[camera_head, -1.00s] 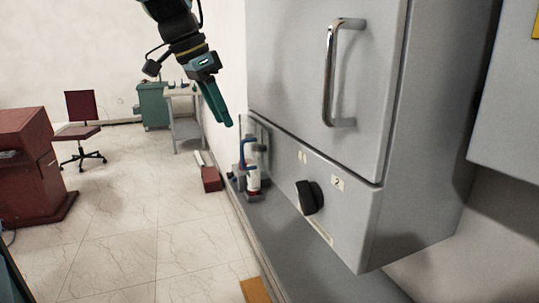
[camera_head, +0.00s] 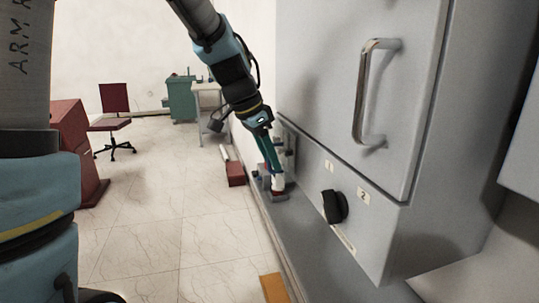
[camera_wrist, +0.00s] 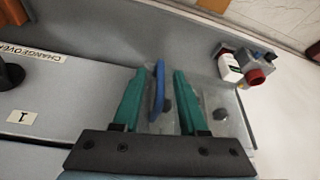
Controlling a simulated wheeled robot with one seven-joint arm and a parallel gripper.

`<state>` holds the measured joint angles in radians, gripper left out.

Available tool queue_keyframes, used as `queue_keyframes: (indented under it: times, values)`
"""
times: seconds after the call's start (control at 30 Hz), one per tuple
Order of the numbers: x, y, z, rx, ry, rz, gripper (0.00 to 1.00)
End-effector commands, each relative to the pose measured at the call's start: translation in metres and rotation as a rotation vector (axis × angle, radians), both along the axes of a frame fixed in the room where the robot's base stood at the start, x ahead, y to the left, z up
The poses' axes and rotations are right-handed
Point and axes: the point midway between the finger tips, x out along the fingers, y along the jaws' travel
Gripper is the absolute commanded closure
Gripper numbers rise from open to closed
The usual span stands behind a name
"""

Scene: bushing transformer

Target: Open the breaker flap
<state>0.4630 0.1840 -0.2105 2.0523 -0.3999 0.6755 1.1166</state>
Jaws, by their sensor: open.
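The breaker flap (camera_wrist: 215,98) looks like a clear plate on the grey cabinet front, with dark round parts behind it. A blue upright bar (camera_wrist: 158,90) stands out from it. In the wrist view my gripper (camera_wrist: 168,72) is open, with its green fingers on either side of the blue bar. The bar is closer to the left finger; I cannot tell whether they touch. In the head view my gripper (camera_head: 271,160) hangs in front of the cabinet's lower left end and hides most of the flap and bar.
A black rotary knob (camera_head: 335,206) and a long metal handle (camera_head: 372,95) stick out from the cabinet (camera_head: 325,90). Open tiled floor (camera_head: 190,220) lies left of the cabinet.

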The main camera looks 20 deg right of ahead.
Motion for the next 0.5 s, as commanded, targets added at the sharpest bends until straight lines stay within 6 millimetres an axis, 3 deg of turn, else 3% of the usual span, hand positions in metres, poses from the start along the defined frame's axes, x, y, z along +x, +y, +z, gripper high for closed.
queue_keyframes:
  times: [0.17,0.5]
  values:
    - [0.0000,0.0000,0.0001,0.000,0.000,0.000,0.60]
    - [0.0001,0.0002,0.0004,0.000,0.000,0.000,0.98]
